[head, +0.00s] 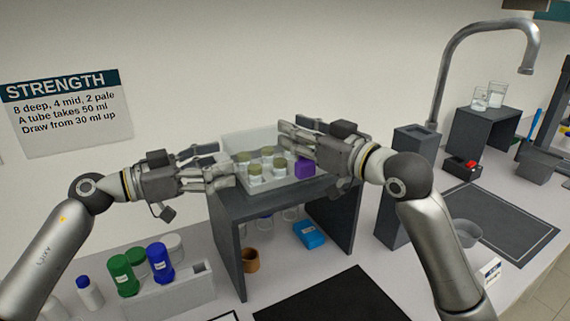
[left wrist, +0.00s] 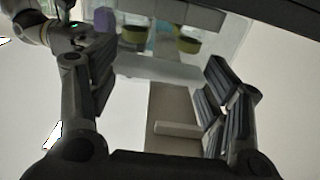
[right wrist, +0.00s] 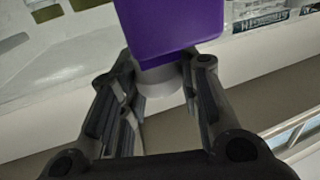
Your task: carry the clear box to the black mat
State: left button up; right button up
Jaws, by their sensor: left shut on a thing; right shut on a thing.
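The clear box (head: 262,138) is an open see-through tray. It is on or just above the dark grey stand (head: 284,201); I cannot tell if there is a gap. Several jars with olive lids (head: 267,152) and a purple block (head: 304,168) are inside. My left gripper (head: 222,166) is shut on the box's left side. My right gripper (head: 290,138) is shut on its right side, partly hiding that side. In the right wrist view the purple block (right wrist: 170,25) looms above the fingers. The black mat (head: 330,298) lies flat at the front, right of centre, and looks bare.
Below the stand are a blue box (head: 309,234) and a brown cup (head: 250,260). Green and blue bottles (head: 157,262) stand at the left by a white rack (head: 180,289). A tall grey block (head: 408,185), a tap (head: 480,35) and a dark outlined pad (head: 497,222) are at the right.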

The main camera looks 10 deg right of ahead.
pick_arm(q)
jog(key=c, duration=0.5)
pick_arm(e)
grip_shut()
pick_arm(q)
jog(key=shift+r, duration=0.1)
pick_arm(e)
jog(key=shift+r, duration=0.1)
